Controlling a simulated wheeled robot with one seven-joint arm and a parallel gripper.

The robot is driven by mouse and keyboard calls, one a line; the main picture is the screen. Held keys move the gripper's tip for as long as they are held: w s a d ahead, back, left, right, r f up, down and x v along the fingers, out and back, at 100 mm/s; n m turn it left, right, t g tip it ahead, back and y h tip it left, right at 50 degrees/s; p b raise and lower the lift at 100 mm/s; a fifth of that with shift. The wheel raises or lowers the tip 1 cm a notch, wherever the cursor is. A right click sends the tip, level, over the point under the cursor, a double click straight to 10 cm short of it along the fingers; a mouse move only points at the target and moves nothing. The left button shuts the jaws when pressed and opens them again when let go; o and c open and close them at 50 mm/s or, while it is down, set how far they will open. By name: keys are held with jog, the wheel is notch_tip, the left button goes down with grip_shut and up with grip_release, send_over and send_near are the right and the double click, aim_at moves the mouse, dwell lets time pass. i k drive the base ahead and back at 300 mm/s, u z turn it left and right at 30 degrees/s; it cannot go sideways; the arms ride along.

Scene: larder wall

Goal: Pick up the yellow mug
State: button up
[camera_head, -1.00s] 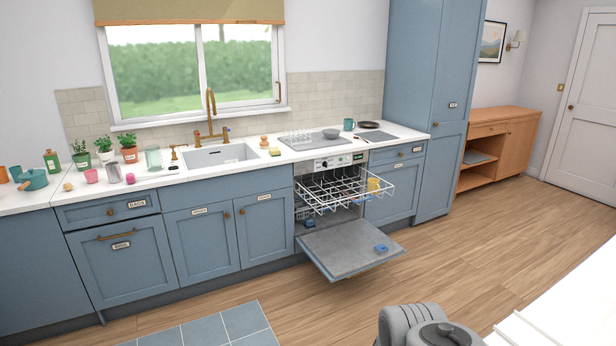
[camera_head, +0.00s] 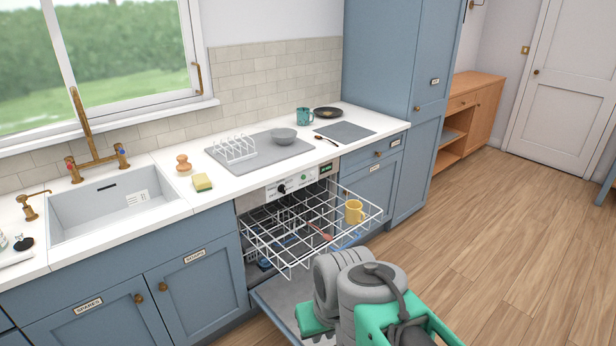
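The yellow mug (camera_head: 354,211) stands in the right part of the white wire upper rack (camera_head: 283,262) of the open dishwasher. Its handle shows on its right side. My arm, grey with green parts, shows at the bottom right, in front of the rack and nearer to me. The fingertips of my gripper do not show clearly, so I cannot tell its state from this view. Nothing is seen touching the mug.
The dishwasher door (camera_head: 283,293) hangs open low, partly hidden by my arm. A reddish utensil (camera_head: 320,231) lies in the rack. Wooden floor lies clear to the right.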

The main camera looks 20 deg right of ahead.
aim_at(356, 215)
jog(key=i, duration=0.45)
jog(key=u, duration=3.85)
jog(key=k, duration=2.25)
jog(key=z, duration=1.05)
jog(key=i, duration=0.5)
jog(key=z, duration=0.05)
